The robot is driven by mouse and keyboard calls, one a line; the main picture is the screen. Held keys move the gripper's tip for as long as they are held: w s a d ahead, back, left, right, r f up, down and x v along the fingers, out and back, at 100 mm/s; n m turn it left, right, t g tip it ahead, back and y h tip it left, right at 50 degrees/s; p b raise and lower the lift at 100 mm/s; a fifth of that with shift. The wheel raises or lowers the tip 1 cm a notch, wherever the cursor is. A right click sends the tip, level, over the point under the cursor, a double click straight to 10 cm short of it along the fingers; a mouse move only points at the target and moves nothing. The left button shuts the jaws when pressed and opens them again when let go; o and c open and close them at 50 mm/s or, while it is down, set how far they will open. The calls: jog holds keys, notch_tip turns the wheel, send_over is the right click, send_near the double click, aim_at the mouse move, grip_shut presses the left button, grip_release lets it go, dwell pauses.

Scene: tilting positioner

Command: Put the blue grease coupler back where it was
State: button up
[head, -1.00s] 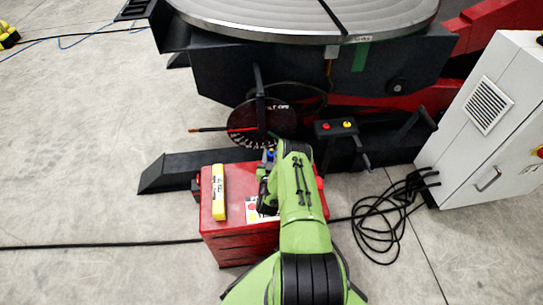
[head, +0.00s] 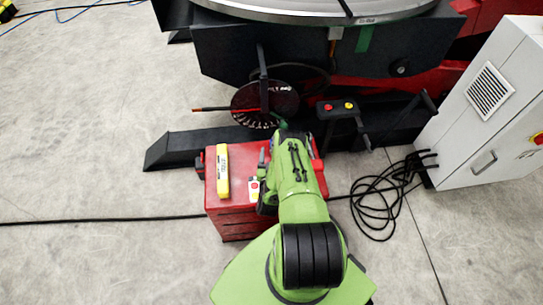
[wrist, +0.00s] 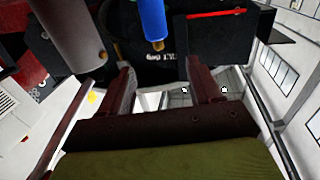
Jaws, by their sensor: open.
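The blue grease coupler (wrist: 152,18) shows in the wrist view at the top middle, a blue cylinder with a small metal tip. My gripper (wrist: 160,68) is open, with its two dark fingers spread apart. The coupler lies above the fingertips in the picture, in line with the gap, and the jaws are not closed on it. What holds or supports the coupler is cut off by the frame's top edge. In the head view my green arm hides the gripper fingers and the coupler.
A red cabinet (head: 228,222) stands below my arm, with a yellow case (head: 223,172) and a white card with a red spot (head: 254,188) on top. Behind it are a dark reel (head: 264,104) and the positioner (head: 300,55). A grey cabinet (head: 490,110) and coiled black cables (head: 372,212) are right.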

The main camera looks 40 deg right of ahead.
jog(key=w+a+r+n+t+y+p, duration=0.25)
jog(key=w+r+n+y+p, duration=0.35)
jog(key=w+r, duration=1.05)
jog(key=w+a+r+g+y+b, duration=0.15)
jog(key=a+r, duration=0.25)
jog(key=r, duration=0.4)
jog(key=a+r+g+y, duration=0.1)
jog(key=a+r+y, duration=0.25)
jog(key=r, duration=0.45)
jog(key=s+a+r+n+g+y, duration=0.1)
jog(key=s+a+r+g, duration=0.1)
jog(key=s+a+r, duration=0.45)
jog(key=s+a+r+n+g, duration=0.2)
jog(key=s+a+r, duration=0.2)
jog(key=s+r, duration=0.55)
jog(key=s+a+g+y, duration=0.1)
jog(key=s+a+g, duration=0.2)
jog(key=s, duration=1.9)
jog(key=shift+s+a+r, duration=0.15)
jog(key=shift+a+r, duration=0.25)
jog(key=shift+a, duration=0.05)
notch_tip(320, 180, up, 7)
jog(key=p, duration=0.7)
jog(key=shift+r+p, duration=0.2)
jog(key=shift+p, duration=0.1)
